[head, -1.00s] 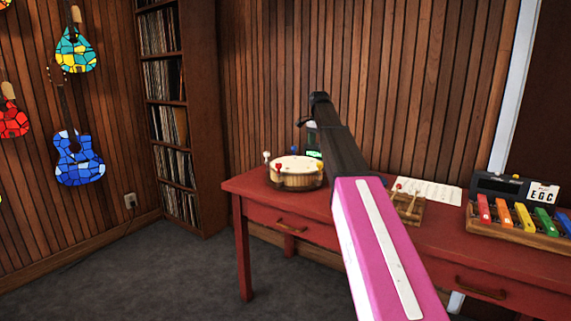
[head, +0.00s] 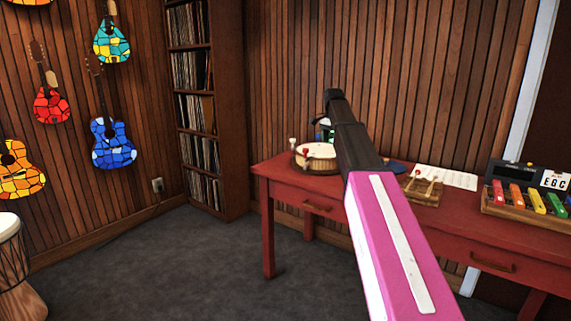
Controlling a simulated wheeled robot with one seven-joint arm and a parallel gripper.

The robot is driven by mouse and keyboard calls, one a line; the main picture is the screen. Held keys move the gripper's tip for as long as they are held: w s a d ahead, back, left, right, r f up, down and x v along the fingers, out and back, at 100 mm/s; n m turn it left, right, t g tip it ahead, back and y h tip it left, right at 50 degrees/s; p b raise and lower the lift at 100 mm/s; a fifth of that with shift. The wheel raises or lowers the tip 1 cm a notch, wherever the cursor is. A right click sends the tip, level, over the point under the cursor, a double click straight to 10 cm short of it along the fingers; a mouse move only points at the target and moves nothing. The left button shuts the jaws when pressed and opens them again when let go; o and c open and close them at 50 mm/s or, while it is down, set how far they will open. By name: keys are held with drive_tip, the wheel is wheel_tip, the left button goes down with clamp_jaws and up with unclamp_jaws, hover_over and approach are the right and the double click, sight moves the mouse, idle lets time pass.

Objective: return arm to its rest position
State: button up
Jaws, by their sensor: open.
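My arm reaches up from the lower right in the head view, with a pink link (head: 397,250) and a dark forearm (head: 355,145). My gripper (head: 326,113) is at its far end, dark and small, in front of the panelled wall and above the drum on the desk in the picture. It is open, though its fingers are mostly hidden behind the wrist. I see nothing held in it.
A red desk (head: 400,225) carries a small drum (head: 316,159), a wooden block with pegs (head: 422,190), a paper sheet (head: 447,177) and a colourful xylophone (head: 527,200). A record shelf (head: 230,120) stands behind. A djembe (head: 18,275) is at left. The grey carpet (head: 180,265) is clear.

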drive_tip(key=s+f+n, duration=0.2)
drive_tip(key=s+f, duration=0.5)
drive_tip(key=f, duration=0.5)
drive_tip(key=s+f+n, duration=0.2)
drive_tip(key=s+f, duration=0.5)
drive_tip(key=f, duration=0.6)
drive_tip(key=s+f+n, duration=0.5)
drive_tip(key=s+f, duration=1.2)
drive_tip(key=s, duration=0.5)
drive_tip(key=shift+s+a+f+n, duration=0.2)
drive_tip(key=shift+a+f+n, duration=0.05)
drive_tip(key=shift+f+n, duration=0.15)
